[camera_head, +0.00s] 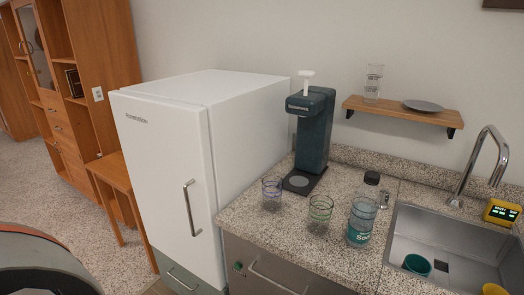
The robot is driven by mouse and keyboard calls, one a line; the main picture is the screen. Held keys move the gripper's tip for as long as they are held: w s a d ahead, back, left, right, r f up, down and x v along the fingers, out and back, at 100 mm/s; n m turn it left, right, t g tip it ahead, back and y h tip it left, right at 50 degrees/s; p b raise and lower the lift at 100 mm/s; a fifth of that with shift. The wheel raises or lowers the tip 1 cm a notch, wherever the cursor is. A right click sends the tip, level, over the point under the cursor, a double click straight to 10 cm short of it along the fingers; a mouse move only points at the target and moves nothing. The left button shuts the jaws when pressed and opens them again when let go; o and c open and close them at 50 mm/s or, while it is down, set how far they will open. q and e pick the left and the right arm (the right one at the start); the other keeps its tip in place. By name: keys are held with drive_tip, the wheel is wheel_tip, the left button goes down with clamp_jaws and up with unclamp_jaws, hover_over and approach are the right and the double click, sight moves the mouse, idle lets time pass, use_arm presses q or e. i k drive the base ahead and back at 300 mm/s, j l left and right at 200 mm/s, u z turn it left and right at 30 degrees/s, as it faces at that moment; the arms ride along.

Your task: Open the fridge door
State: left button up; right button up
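The white fridge (245,115) stands upright left of the counter. Its front door (155,165) is shut and faces the lower left of the view. A vertical metal bar handle (192,208) is fixed near the door's right edge. Neither of my grippers shows in the head view.
The granite counter (285,222) adjoins the fridge on the right and bears a dark dispenser (312,135), two glasses (272,190) and a bottle (362,210). A sink (445,240) is at right. A wooden table (112,165) stands left of the fridge. Floor (90,215) shows at left.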

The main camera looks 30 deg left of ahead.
sight(165, 144)
drive_tip(key=u, duration=1.8)
